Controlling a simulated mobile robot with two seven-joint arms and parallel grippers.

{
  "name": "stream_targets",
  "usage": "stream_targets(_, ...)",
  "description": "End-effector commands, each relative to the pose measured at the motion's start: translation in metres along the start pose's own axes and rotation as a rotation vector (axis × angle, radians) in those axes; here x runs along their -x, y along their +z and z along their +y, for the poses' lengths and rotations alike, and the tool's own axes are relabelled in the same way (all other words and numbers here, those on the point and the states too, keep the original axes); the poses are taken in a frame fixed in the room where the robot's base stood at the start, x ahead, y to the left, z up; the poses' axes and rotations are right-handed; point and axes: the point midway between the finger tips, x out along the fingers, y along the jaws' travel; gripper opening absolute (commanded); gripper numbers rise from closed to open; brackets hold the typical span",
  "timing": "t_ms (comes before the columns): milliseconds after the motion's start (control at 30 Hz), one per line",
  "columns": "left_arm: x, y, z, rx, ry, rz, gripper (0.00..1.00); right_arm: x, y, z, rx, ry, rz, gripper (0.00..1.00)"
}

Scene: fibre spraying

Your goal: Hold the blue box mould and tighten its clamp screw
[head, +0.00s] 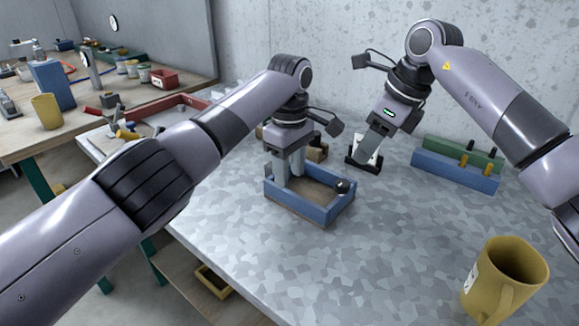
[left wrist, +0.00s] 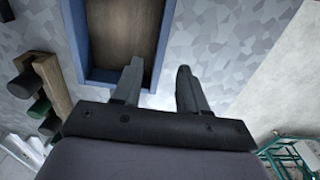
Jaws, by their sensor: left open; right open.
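The blue box mould (head: 312,211) is an open rectangular frame with a brown floor, lying on the grey table. A black knob, apparently its clamp screw (head: 342,186), sits at its right corner. My left gripper (head: 288,176) is open and points down at the mould's left part. In the left wrist view its fingers (left wrist: 157,85) are apart around a corner of the mould (left wrist: 158,45), with one finger near the wall; contact is unclear. My right gripper (head: 366,154) is open, behind and right of the mould, pointing down at a small black item (head: 361,165).
Long blue (head: 455,170) and green (head: 470,153) pieces with pegs lie at the back right. A yellow mug (head: 505,280) stands at the front right. A brown block (head: 317,151) is behind the mould. A red-edged tray (head: 165,108) lies left. The table's middle front is clear.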

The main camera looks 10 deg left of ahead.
Motion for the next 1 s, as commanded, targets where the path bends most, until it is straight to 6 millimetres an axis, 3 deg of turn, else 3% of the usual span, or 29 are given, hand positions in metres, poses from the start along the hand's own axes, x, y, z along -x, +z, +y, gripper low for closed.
stream_targets(433,-0.059,0.000,-0.001,0.000,-0.004,0.002,0.43,0.000,0.000,0.000,0.000,0.000,0.000,0.43)
stream_targets(867,-0.070,0.000,0.000,0.000,-0.002,0.000,0.43,0.000,0.000,0.000,0.000,0.000,0.000,0.43)
stream_targets(1000,-0.069,0.000,-0.001,0.000,-0.002,0.000,0.00,0.000,0.000,0.000,0.000,0.000,0.000,0.43)
